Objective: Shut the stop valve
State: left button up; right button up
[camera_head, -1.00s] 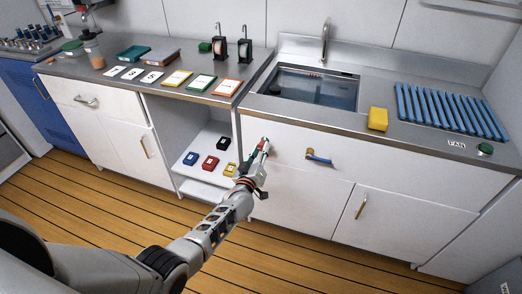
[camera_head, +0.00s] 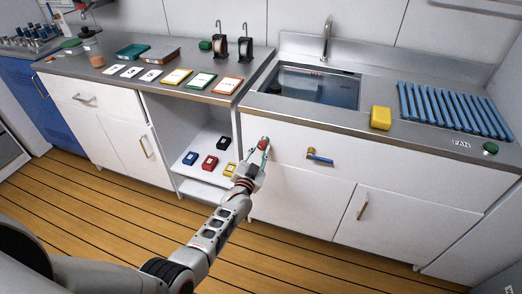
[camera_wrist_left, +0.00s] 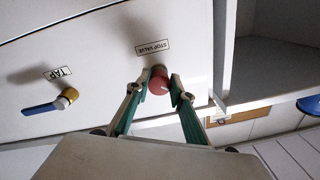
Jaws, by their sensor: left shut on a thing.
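The stop valve is a round red knob (camera_wrist_left: 158,83) on the white cabinet front, just under a label reading STOP VALVE (camera_wrist_left: 153,47) in the left wrist view. My left gripper (camera_wrist_left: 160,90) has its green fingers on both sides of the knob and is shut on it. In the head view the left gripper (camera_head: 262,153) reaches the panel below the sink, and the knob (camera_head: 265,142) shows small at its fingertips. The knob's turn position cannot be told. My right gripper is not in view.
A tap with a blue lever (camera_head: 320,159) and brass body sits right of the valve; its TAP label (camera_wrist_left: 58,73) shows in the wrist view. The open shelf (camera_head: 197,180) left of the valve holds several small coloured boxes. A yellow sponge-like block (camera_head: 381,118) lies on the counter.

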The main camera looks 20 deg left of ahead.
pick_arm(q)
jog(key=m, duration=0.2)
jog(key=shift+f+m+b, duration=0.15)
jog(key=shift+m+b, duration=0.25)
jog(key=m+b, duration=0.1)
jog(key=m, duration=0.1)
jog(key=shift+a+m, duration=0.1)
jog(key=shift+m, duration=0.3)
jog(key=m, duration=0.2)
jog(key=shift+m+b, duration=0.3)
jog(key=shift+b, duration=0.05)
jog(key=shift+m+h+b, duration=0.3)
jog(key=shift+m+b, duration=0.05)
jog(key=shift+m, duration=0.65)
jog(key=shift+r, duration=0.2)
jog(key=o, duration=1.1)
jog(key=shift+s, duration=0.1)
